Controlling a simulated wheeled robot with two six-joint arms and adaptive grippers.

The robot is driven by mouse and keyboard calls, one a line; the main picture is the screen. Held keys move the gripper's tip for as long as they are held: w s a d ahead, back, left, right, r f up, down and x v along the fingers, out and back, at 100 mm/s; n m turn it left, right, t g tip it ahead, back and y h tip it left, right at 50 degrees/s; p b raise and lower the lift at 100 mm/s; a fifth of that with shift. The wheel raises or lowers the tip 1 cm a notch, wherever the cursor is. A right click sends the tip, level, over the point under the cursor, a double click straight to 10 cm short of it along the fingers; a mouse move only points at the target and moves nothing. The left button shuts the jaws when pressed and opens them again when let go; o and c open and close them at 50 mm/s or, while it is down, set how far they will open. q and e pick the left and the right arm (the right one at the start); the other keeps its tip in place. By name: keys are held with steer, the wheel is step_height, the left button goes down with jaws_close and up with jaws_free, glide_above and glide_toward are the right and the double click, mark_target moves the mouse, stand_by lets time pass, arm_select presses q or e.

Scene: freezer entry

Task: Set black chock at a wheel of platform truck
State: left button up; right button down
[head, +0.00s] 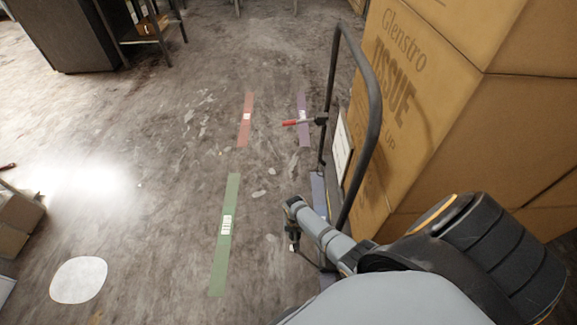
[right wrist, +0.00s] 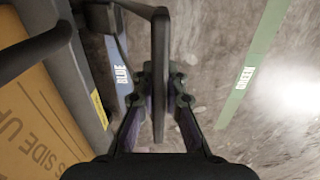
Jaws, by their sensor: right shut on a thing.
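The platform truck (head: 374,92) stands at the right, its dark loop handle upright at its left end and large cartons on it. Its wheels are hidden in the head view. My right gripper (head: 293,240) is low over the floor, left of the truck's handle. In the right wrist view my right gripper (right wrist: 160,78) is shut on a thin dark bar, which I take as part of the black chock (right wrist: 160,40). The bar bends off toward the truck at the top left. The chock's body is not clearly visible. My left gripper is not in view.
Brown cartons (head: 430,100) load the truck. Floor tapes lie left of it: green (head: 226,235), red (head: 245,120), purple (head: 304,120) and blue (head: 318,190). A box (head: 15,225) sits far left. The middle floor is free.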

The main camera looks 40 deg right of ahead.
steer(key=shift+s+d, duration=0.1)
steer(key=shift+d, duration=0.1)
steer(key=shift+f, duration=0.25)
stand_by(0.4)
steer(key=c, duration=1.3)
jaws_free()
steer(key=shift+c, duration=0.2)
steer(key=shift+r, duration=0.1)
step_height(320, 180, up, 12)
steer(key=shift+a+f, duration=0.1)
steer(key=shift+a, duration=0.05)
